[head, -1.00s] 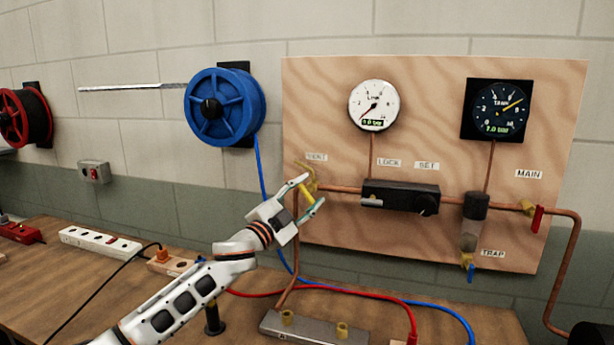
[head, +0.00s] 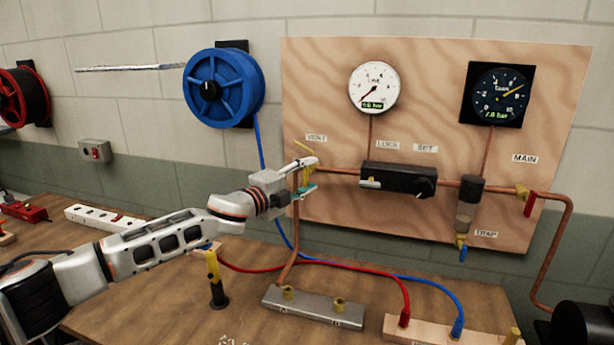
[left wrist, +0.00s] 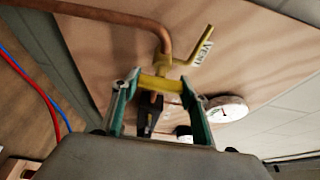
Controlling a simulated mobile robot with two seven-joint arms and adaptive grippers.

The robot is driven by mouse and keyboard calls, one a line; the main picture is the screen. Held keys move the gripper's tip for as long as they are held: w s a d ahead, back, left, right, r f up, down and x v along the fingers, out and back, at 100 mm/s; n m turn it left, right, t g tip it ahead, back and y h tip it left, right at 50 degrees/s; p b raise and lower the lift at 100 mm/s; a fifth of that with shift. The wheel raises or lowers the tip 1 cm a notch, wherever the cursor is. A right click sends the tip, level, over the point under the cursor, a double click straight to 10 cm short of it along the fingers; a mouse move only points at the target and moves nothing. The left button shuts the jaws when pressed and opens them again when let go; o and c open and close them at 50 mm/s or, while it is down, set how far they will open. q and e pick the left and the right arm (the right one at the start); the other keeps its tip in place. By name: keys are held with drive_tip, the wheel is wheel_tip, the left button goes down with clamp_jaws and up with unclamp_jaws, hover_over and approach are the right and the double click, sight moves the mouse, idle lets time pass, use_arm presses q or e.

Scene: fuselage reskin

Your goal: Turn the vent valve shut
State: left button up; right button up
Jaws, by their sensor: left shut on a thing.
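The vent valve (left wrist: 164,62) is a brass fitting on a copper pipe at the left of the wooden panel, beside the VENT label (head: 316,138). A thin bent brass piece (left wrist: 202,40) sticks out from it in the left wrist view. My left gripper (head: 308,176) is at the valve and hides much of it in the head view. In the left wrist view, the yellow valve handle (left wrist: 160,84) lies crosswise between the fingertips, and the gripper is shut on it. My right gripper is not in view.
The panel (head: 330,110) also carries a white gauge (head: 374,88), a dark gauge (head: 500,93) reading about 7.0 bar, a black regulator block (head: 398,181) and a red main handle (head: 529,204). A metal manifold (head: 313,307) and red and blue hoses lie on the bench below.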

use_arm(q)
drive_tip(key=shift+f, duration=0.1)
idle(0.3)
drive_tip(key=o, duration=1.1)
drive_tip(key=v, duration=1.2)
